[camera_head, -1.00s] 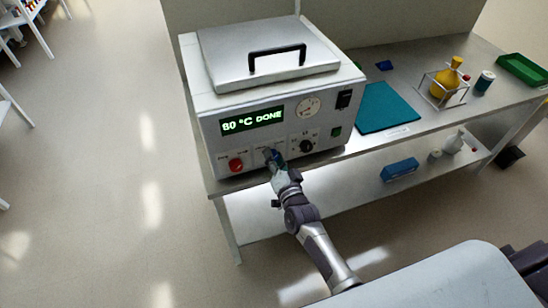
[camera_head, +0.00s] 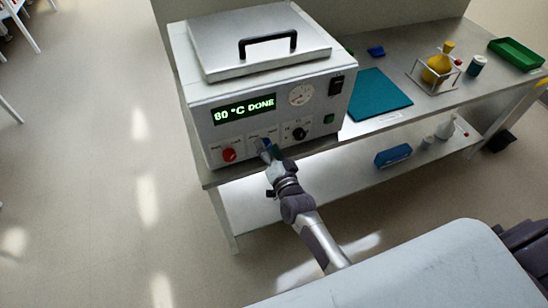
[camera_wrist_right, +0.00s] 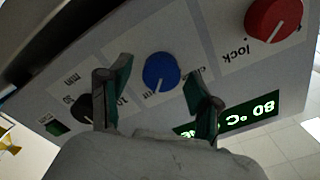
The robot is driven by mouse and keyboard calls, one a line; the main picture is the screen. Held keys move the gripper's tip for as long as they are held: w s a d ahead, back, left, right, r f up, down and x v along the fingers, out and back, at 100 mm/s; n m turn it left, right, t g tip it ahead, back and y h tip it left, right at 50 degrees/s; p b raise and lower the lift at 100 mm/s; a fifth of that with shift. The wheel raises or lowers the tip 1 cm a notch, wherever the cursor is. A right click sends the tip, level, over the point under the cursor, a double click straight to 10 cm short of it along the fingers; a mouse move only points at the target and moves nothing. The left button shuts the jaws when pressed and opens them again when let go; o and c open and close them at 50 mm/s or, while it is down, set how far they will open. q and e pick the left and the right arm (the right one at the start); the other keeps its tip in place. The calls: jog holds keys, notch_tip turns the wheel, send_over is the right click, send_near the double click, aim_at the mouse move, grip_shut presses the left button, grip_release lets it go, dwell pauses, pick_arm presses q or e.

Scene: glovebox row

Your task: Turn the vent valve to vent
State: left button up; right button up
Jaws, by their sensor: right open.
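The blue valve knob (camera_wrist_right: 161,72) is on the front panel of the white autoclave (camera_head: 190,110). In the wrist view, which is upside down, its white pointer line points down and slightly left; the labels beside it are partly hidden. My right gripper (camera_head: 265,150) is at the panel in the head view and mostly hides the knob there. In the wrist view the right gripper (camera_wrist_right: 158,85) is open, with one green-padded finger on each side of the knob and gaps visible. My left gripper is not in view.
A red lock knob (camera_head: 229,155) and a black dial (camera_head: 299,134) flank the blue knob. The display (camera_head: 244,109) reads 80 °C DONE. The lid (camera_head: 220,60) is closed. A teal mat (camera_head: 380,95) and a racked yellow flask (camera_head: 438,66) are on the bench to the right.

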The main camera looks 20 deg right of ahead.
jog(key=s, duration=1.1)
jog(key=shift+s+d, duration=0.2)
jog(key=shift+s, duration=0.05)
